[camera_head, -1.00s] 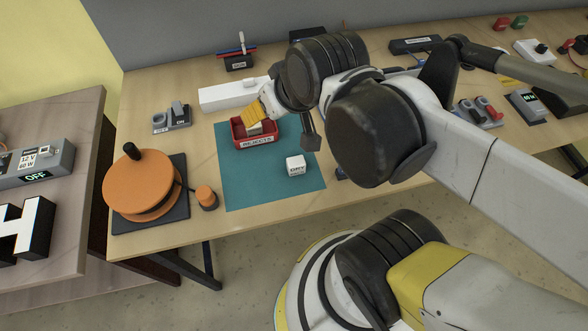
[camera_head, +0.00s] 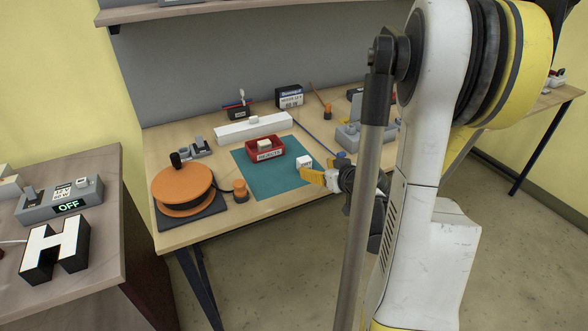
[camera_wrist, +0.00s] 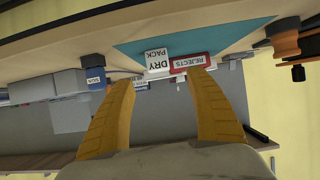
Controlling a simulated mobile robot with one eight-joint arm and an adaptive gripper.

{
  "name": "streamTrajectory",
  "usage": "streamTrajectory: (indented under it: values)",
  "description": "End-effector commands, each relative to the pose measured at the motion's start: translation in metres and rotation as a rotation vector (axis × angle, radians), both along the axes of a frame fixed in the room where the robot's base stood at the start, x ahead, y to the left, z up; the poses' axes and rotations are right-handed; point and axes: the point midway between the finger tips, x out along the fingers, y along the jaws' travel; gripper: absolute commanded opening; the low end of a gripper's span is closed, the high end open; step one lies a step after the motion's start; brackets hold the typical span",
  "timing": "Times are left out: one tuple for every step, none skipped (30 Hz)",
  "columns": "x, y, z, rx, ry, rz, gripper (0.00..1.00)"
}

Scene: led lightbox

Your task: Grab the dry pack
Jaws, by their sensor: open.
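The dry pack (camera_head: 304,162) is a small white block on the right part of the teal mat (camera_head: 262,182). In the wrist view it appears upside down with the printed words DRY PACK (camera_wrist: 157,62), ahead of the fingers. My gripper (camera_head: 316,179) has yellow fingers and is just in front of and right of the pack, apart from it as far as I can tell. In the wrist view my gripper (camera_wrist: 160,95) is open, with nothing between its fingers. The pack's lower part is not clear in the head view.
A red REJECTS bin (camera_head: 266,151) with a pale block in it stands behind and left of the pack. An orange reel (camera_head: 183,186) and a small orange knob (camera_head: 240,191) are at the left. A long white box (camera_head: 253,127) lies behind. The mat's front is clear.

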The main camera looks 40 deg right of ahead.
Motion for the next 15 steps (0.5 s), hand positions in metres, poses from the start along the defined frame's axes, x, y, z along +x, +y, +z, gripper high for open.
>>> streamTrajectory:
  values:
    - [0.007, -0.001, -0.005, -0.001, 0.001, 0.003, 0.65]
    - [0.012, -0.002, -0.007, 0.0, 0.001, 0.004, 0.65]
    - [0.018, -0.002, -0.011, 0.001, 0.001, 0.005, 0.65]
    - [0.023, -0.004, -0.013, 0.001, 0.001, 0.004, 0.65]
    - [0.027, -0.005, -0.015, 0.0, 0.001, 0.004, 0.65]
    - [0.033, -0.007, -0.018, -0.001, 0.001, 0.004, 0.65]
    - [0.036, -0.007, -0.019, 0.0, 0.001, 0.004, 0.65]
    - [0.038, -0.008, -0.02, 0.001, 0.001, 0.004, 0.65]
    - [0.041, -0.009, -0.021, 0.001, 0.001, 0.003, 0.65]
    - [0.043, -0.009, -0.022, 0.001, 0.001, 0.003, 0.65]
    - [0.044, -0.01, -0.022, 0.001, 0.001, 0.003, 0.65]
    - [0.047, -0.011, -0.024, 0.001, 0.002, 0.003, 0.65]
    - [0.05, -0.012, -0.026, 0.001, 0.002, 0.003, 0.65]
    - [0.054, -0.013, -0.027, 0.0, 0.002, 0.004, 0.65]
    - [0.06, -0.015, -0.03, 0.0, 0.002, 0.004, 0.65]
